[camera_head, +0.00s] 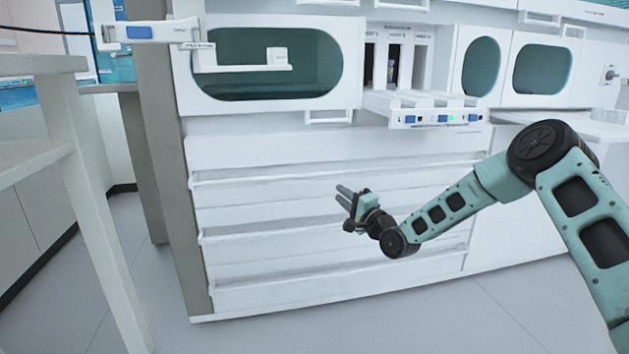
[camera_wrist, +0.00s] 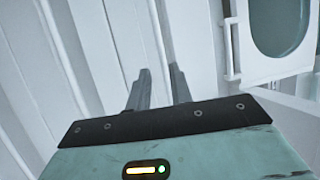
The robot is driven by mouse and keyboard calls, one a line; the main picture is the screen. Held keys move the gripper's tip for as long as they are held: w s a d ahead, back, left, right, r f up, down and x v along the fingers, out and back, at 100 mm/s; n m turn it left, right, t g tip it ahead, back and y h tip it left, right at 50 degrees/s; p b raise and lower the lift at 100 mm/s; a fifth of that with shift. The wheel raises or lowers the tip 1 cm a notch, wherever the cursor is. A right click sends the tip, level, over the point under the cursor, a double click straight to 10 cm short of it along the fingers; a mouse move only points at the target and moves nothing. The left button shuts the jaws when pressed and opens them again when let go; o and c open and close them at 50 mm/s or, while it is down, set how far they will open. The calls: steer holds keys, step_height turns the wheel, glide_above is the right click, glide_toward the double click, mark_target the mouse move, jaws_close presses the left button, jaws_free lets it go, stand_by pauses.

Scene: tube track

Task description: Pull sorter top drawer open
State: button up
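The sorter is a large white cabinet with a stack of wide drawers low on its front. The top drawer (camera_head: 260,153) is the uppermost wide white front in the head view and looks closed, flush with those below. Long ledges run along the drawer fronts. My gripper (camera_head: 342,194) is in front of the drawers, pointing left and toward them. In the wrist view my gripper (camera_wrist: 158,76) has its two fingers apart with nothing between them. The drawer fronts run as steep pale bands there, with the top drawer (camera_wrist: 198,45) probably right of the fingers. Contact cannot be told.
Above the drawers is a dark oval window (camera_head: 265,80). A tray with blue-marked slots (camera_head: 425,108) juts out to its right. A white table (camera_head: 75,170) stands at left. The grey floor (camera_head: 400,325) in front is clear.

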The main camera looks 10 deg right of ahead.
mark_target(315, 174)
steer(key=b+x, duration=0.4)
steer(key=x, duration=0.9)
steer(key=shift+w+r+b, duration=0.1)
steer(key=shift+w+b, duration=0.2)
steer(key=shift+b, duration=0.05)
steer(key=shift+a, duration=0.1)
jaws_close()
